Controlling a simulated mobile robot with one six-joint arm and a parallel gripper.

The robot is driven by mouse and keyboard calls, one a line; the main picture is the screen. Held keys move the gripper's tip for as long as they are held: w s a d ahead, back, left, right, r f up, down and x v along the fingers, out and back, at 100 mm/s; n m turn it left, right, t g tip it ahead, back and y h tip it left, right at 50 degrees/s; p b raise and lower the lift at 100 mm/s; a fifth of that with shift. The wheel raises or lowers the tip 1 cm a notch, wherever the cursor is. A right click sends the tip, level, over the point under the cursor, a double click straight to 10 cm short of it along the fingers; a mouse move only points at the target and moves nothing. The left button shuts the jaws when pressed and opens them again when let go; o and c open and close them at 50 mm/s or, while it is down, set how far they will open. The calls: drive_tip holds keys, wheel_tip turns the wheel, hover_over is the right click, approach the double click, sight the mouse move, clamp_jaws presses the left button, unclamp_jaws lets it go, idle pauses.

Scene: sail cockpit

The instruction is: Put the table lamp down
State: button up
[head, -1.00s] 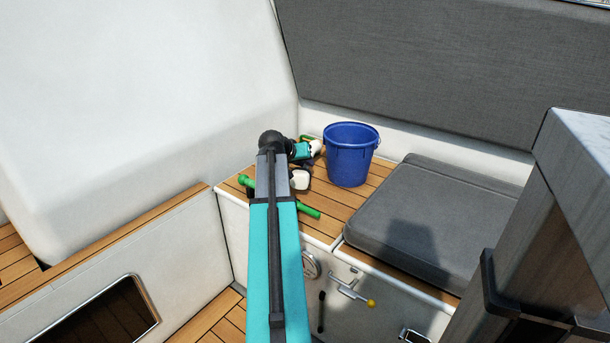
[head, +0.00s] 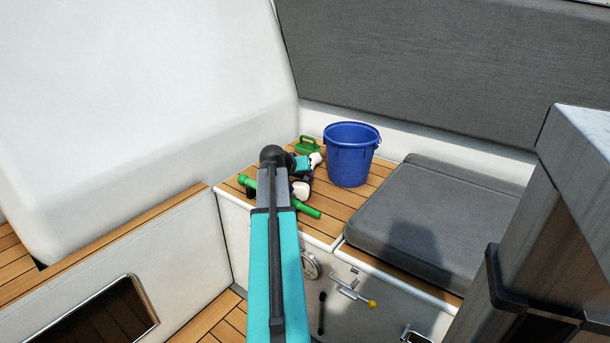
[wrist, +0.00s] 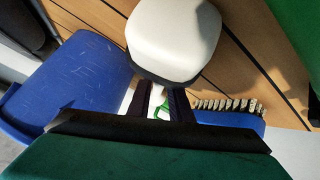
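My gripper (head: 307,176) is at the end of my teal arm, over the wooden seat top (head: 335,200), left of the blue bucket. Two white rounded parts show at it in the head view. In the wrist view one white rounded block (wrist: 172,38) with a dark rim is close to the camera, above two dark bars. I cannot tell whether this block is a fingertip or part of the table lamp. No lamp can be made out clearly. My arm hides part of this area, and the gap between the fingers and any contact with the wood are unclear.
The blue bucket (head: 350,155) stands close on the right. A green rod-like object (head: 307,210) lies near the seat's front edge, partly behind my arm. A blue brush (wrist: 230,117) shows in the wrist view. A grey cushion (head: 425,225) lies right.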

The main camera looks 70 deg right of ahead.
drive_tip(key=shift+o, duration=1.3)
drive_tip(key=shift+r, duration=0.1)
drive_tip(key=shift+r, duration=0.15)
drive_tip(key=p+v, duration=0.3)
drive_tip(key=v, duration=0.9)
drive_tip(key=shift+d, duration=0.1)
drive_tip(key=shift+r, duration=0.2)
